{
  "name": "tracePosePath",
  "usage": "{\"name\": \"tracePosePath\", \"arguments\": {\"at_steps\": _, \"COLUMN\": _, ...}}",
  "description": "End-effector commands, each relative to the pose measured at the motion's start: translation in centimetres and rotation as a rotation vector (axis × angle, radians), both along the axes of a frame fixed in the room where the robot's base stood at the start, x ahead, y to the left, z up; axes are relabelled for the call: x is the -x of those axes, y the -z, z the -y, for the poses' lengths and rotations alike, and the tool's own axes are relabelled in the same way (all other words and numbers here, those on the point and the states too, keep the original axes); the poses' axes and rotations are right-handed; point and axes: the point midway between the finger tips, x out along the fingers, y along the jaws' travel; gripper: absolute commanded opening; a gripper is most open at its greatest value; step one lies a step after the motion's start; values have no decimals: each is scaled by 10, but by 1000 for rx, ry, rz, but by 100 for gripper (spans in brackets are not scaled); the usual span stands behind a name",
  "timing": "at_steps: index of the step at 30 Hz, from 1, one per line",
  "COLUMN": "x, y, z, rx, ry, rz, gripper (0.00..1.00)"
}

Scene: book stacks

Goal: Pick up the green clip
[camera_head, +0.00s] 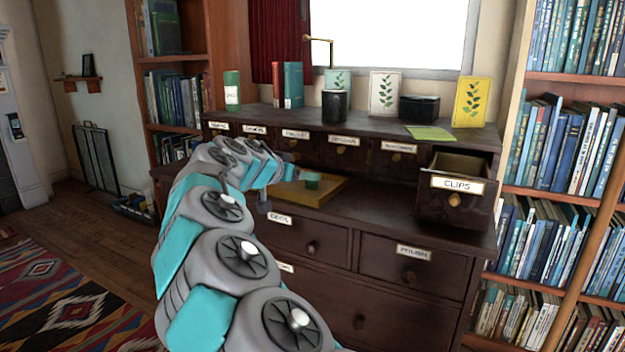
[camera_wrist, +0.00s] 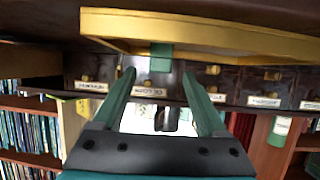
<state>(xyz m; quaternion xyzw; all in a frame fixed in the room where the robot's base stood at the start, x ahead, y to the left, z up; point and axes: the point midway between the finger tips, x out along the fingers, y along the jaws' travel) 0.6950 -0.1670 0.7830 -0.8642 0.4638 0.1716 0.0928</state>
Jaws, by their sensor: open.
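The green clip (camera_head: 312,180) is a small green block on a yellow tray (camera_head: 292,196) on the desk's work surface. In the wrist view, which looks upside down, the clip (camera_wrist: 161,56) shows at the tray's edge (camera_wrist: 110,44), ahead of and between the fingertips. My gripper (camera_wrist: 158,76) is open, with two green fingers and nothing between them. In the head view my arm reaches in from the left, and its end is just left of the clip. The fingers are partly hidden there.
A drawer labelled CLIPS (camera_head: 456,190) stands pulled out at the right of the dark desk. Above are closed small drawers and a top shelf with a black cup (camera_head: 334,107), a black box (camera_head: 419,108), cards and books. Bookshelves (camera_head: 570,150) flank the desk.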

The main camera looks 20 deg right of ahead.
Motion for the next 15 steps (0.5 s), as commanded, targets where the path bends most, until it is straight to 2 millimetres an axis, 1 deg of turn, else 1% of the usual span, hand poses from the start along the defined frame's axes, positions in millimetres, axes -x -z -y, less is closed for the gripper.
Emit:
{"name": "tracePosePath", "arguments": {"at_steps": 1, "x": -5, "y": 0, "z": 7, "rx": -1, "ry": 1, "rz": -1, "gripper": 75}}
{"name": "tracePosePath", "arguments": {"at_steps": 3, "x": -10, "y": 3, "z": 14, "rx": 1, "ry": 3, "rz": -1, "gripper": 75}}
{"name": "tracePosePath", "arguments": {"at_steps": 6, "x": -14, "y": 7, "z": 22, "rx": 0, "ry": 4, "rz": -2, "gripper": 75}}
{"name": "tracePosePath", "arguments": {"at_steps": 15, "x": -16, "y": 9, "z": 24, "rx": 1, "ry": 3, "rz": -1, "gripper": 75}}
